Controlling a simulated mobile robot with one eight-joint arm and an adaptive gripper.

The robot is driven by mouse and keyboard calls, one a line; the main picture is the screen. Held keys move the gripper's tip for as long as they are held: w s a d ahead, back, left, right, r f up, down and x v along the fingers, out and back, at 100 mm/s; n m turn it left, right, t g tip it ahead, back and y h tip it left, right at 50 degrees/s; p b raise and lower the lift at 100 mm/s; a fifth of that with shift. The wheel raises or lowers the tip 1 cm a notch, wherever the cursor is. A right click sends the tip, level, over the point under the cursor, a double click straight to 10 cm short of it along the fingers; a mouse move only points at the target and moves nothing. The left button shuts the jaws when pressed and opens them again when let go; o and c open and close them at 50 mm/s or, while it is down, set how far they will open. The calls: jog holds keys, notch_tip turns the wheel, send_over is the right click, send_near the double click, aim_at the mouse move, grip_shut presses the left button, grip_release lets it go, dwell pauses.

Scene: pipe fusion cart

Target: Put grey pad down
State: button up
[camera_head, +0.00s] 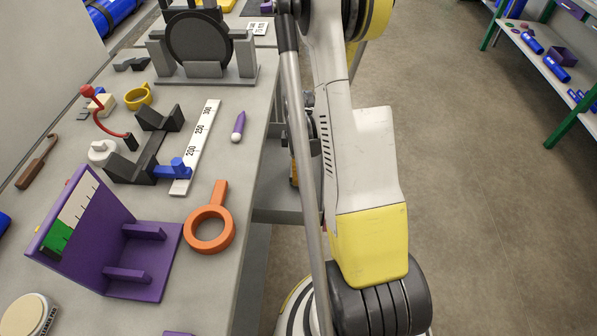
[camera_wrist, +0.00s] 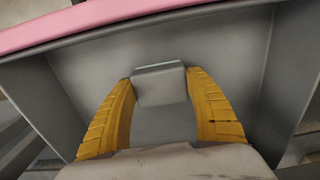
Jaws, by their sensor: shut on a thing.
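My gripper (camera_wrist: 160,76) shows in the wrist view, its two yellow fingers shut on the grey pad (camera_wrist: 160,90). The pad is a small grey block with a paler top edge, held between the fingertips. It is over or inside a grey, box-like space (camera_wrist: 235,55) with sloping walls and a pink edge (camera_wrist: 130,14) at the top. I cannot tell whether the pad touches the surface below it. In the head view my gripper and the pad are hidden; only my arm shows.
In the head view the grey workbench (camera_head: 205,285) holds a purple stand (camera_head: 150,262), an orange ring with a handle (camera_head: 209,230), a white ruler (camera_head: 198,140), a dark grey V-block (camera_head: 140,160) and a round black disc (camera_head: 199,38). A shelf (camera_head: 550,70) stands far right across open floor.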

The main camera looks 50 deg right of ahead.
jog(key=shift+f, duration=0.15)
jog(key=o, duration=1.2)
jog(key=shift+o, duration=0.2)
jog(key=shift+r, duration=0.2)
jog(key=w+a+r+m+t+p, duration=0.1)
jog(key=a+r+p, duration=0.2)
jog(key=r, duration=0.7)
jog(key=w+a+r+m+t+p, duration=0.15)
jog(key=a+r, duration=0.25)
jog(key=r, duration=0.7)
jog(key=s+a+r+m+t, duration=0.2)
jog(key=s+a+r, duration=0.2)
jog(key=a, duration=0.5)
jog(key=s+a+r+m+t, duration=0.2)
jog(key=s+a+r+m, duration=0.1)
jog(key=a+r, duration=0.5)
jog(key=shift+s+a+r+t+p, duration=0.2)
jog(key=shift+s+a+t+p, duration=0.2)
jog(key=shift+a, duration=0.55)
